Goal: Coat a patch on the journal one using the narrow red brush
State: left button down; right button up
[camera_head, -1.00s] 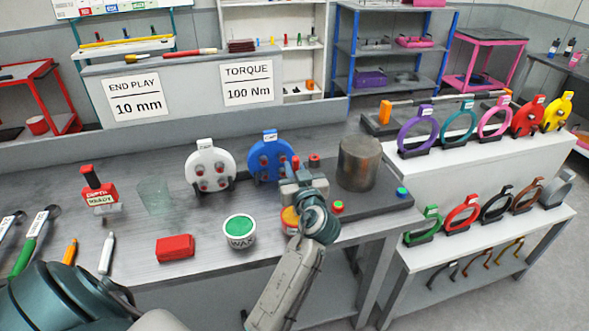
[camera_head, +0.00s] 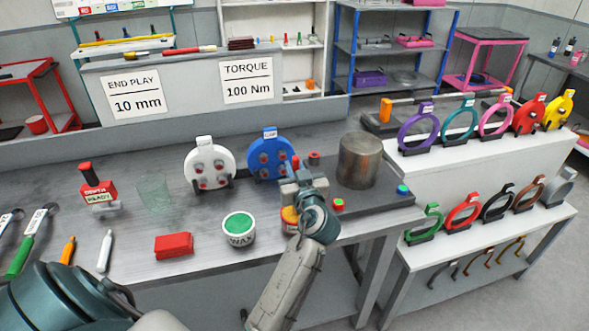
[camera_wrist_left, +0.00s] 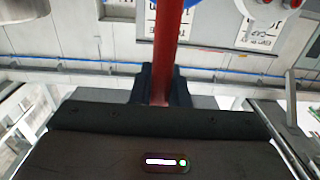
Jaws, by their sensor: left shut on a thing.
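A brown-grey metal cylinder (camera_head: 359,163), which looks to be the journal, stands upright on a dark plate (camera_head: 387,203) at the right of the bench. My left gripper (camera_head: 294,180) is just left of it, apart from it, above the bench. In the left wrist view a red handle (camera_wrist_left: 166,50), likely the narrow red brush, rises between the dark fingers, which are shut on it. In the head view only a small red bit (camera_head: 295,162) shows above the gripper. The bristles are hidden. My right gripper is not in view.
A white wax tub (camera_head: 239,240) and a red block (camera_head: 174,245) stand at the front. An orange-sided pot (camera_head: 290,217) is partly hidden by my arm. White (camera_head: 208,164) and blue (camera_head: 270,155) discs stand behind.

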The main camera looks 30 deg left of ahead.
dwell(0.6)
pick_arm(q)
jog(key=shift+f+b, duration=0.15)
jog(key=shift+b, duration=0.15)
dwell(0.5)
jog(key=shift+s, duration=0.1)
dwell(0.7)
jog(key=shift+r+p, duration=0.5)
jog(key=shift+r, duration=0.45)
jog(key=shift+r+p, duration=1.25)
jog(key=shift+r, duration=1.4)
jog(key=shift+f, duration=0.1)
